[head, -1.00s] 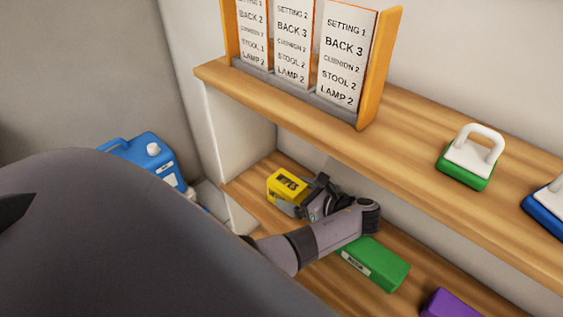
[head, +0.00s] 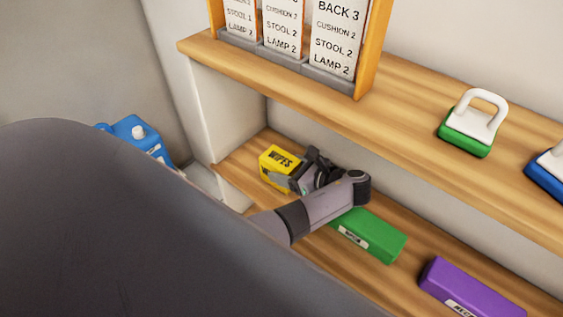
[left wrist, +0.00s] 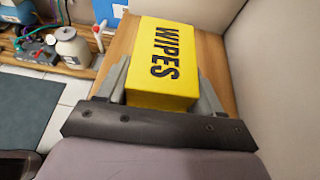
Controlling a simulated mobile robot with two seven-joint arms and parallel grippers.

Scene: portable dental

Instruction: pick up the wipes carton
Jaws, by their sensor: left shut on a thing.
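The yellow wipes carton (head: 279,166) is on the lower wooden shelf near its left end, with "WIPES" in black on top. In the left wrist view the carton (left wrist: 163,65) fills the space between the fingers. My left gripper (head: 283,178) is shut on the carton, one finger along each side. My left gripper (left wrist: 162,92) hides the carton's near lower part. I cannot tell whether the carton is resting on the shelf or just above it. My right gripper is not in view.
A green box (head: 368,236) and a purple box (head: 472,287) lie on the lower shelf (head: 315,246) to the right. A white side panel (head: 228,125) stands left of the carton. A blue jug (head: 137,137) is beyond it.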

